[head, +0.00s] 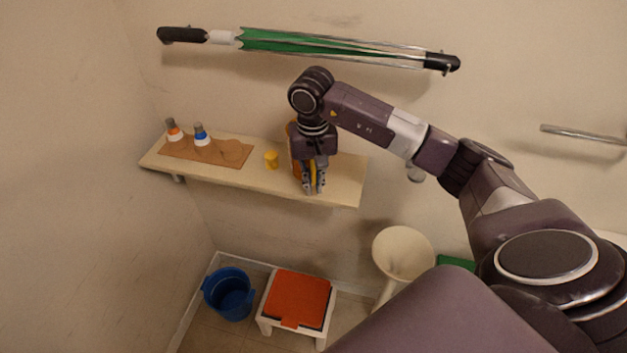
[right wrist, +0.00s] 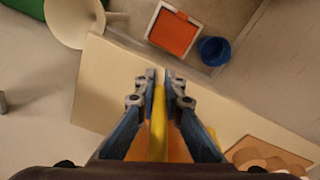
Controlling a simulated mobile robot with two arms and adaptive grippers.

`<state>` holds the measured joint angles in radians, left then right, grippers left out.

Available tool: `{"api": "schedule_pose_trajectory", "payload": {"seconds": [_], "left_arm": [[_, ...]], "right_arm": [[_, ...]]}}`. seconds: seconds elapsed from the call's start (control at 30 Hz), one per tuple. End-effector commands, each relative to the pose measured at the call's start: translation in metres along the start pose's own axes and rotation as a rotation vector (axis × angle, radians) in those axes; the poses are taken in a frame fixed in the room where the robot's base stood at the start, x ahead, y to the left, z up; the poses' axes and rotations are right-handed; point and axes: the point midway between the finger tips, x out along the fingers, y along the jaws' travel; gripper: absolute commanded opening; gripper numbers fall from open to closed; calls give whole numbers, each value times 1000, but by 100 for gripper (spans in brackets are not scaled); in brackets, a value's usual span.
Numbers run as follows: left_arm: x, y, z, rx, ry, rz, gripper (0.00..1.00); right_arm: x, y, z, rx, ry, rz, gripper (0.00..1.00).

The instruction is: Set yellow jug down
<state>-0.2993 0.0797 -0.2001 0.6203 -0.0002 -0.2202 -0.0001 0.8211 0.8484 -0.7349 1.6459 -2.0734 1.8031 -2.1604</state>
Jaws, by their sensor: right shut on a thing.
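My right gripper (head: 313,190) points down over the right half of the wooden wall shelf (head: 340,180). It is shut on the yellow jug (head: 312,169), of which only a narrow strip shows between the fingers. In the right wrist view the jug (right wrist: 158,125) is a yellow upright strip between the two blue-grey fingers (right wrist: 160,80), with more yellow-orange behind them. The gripper hides most of the jug, and I cannot tell whether its base touches the shelf. My left gripper is not in view.
A small yellow cup (head: 271,159) stands left of the gripper. Farther left, an orange-labelled bottle (head: 173,131) and a blue-labelled bottle (head: 201,136) stand on a brown board (head: 232,153). An orange-brown object (head: 293,140) is partly hidden behind my gripper. The shelf's right end is bare.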

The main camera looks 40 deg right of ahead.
Motion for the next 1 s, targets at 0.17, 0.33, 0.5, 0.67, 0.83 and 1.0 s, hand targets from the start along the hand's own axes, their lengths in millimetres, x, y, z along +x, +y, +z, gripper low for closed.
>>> {"api": "schedule_pose_trajectory", "payload": {"seconds": [0.17, 0.33, 0.5, 0.67, 0.83, 1.0], "left_arm": [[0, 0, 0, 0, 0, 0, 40], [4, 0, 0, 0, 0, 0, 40], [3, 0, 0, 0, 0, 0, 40], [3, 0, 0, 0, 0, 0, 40], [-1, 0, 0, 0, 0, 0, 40], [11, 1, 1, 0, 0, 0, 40]], "right_arm": [[0, 0, 0, 0, 1, -1, 0], [3, 0, 0, -1, 0, -1, 11], [2, 0, 0, -1, 0, -1, 26], [2, 0, 0, -1, 0, -1, 26], [-2, 0, 0, -1, 0, -1, 26], [-23, -1, -2, -2, 6, -4, 26]]}}
